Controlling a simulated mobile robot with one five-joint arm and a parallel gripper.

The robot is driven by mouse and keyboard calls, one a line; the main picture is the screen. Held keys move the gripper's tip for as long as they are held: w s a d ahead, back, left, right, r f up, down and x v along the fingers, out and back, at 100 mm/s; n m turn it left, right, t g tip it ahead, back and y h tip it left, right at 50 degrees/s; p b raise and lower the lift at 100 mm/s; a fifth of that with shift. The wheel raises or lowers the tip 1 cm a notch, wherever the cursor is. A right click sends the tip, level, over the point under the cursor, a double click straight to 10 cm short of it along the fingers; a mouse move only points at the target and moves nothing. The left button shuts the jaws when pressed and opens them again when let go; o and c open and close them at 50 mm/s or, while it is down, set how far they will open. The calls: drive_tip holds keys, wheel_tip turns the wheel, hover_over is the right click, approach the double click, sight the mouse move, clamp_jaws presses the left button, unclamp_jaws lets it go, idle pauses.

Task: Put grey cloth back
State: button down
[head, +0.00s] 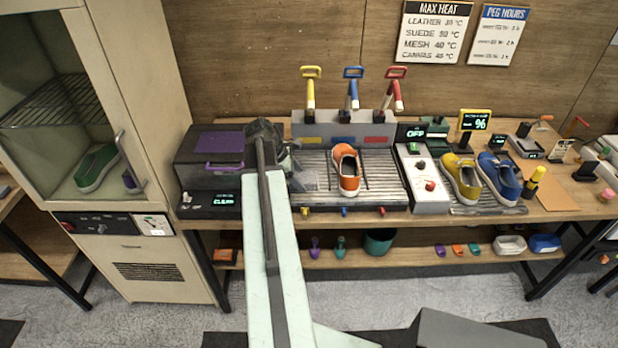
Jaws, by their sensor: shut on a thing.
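My arm reaches forward from the bottom of the head view, and my gripper (284,158) is at its far end, over the left end of the slatted grey tray. The gripper is shut; its fingers are mostly hidden behind my wrist. A grey, crumpled-looking patch, which seems to be the grey cloth (304,178), shows at the gripper beside the tray's left edge. Its outline blends with the tray, so I cannot tell whether it touches the surface.
An orange shoe (347,170) stands on the slatted tray (379,172), with yellow, blue and red handled tools in a grey rack (330,128) behind. A purple-topped box (210,150) stands left. Yellow (461,178) and blue (498,176) shoes stand right. A cabinet (130,90) bounds the left.

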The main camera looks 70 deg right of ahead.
drive_tip(key=d, duration=0.4)
drive_tip(key=s+d, duration=0.1)
drive_tip(key=d, duration=0.2)
drive_tip(key=shift+f, duration=0.3)
drive_tip(key=shift+s+d+f+b, duration=0.1)
drive_tip(key=shift+f+b, duration=1.1)
drive_tip(key=shift+b, duration=0.1)
drive_tip(key=shift+d+f+b, duration=0.1)
drive_tip(key=shift+f+b, duration=1.05)
drive_tip(key=shift+b, duration=0.15)
drive_tip(key=shift+c, duration=1.5)
unclamp_jaws()
drive_tip(key=shift+r, duration=0.1)
drive_tip(key=shift+r+p, duration=0.2)
drive_tip(key=shift+p, duration=0.15)
drive_tip(key=p+v, duration=1.1)
drive_tip(key=v, duration=0.1)
drive_tip(key=shift+r, duration=0.25)
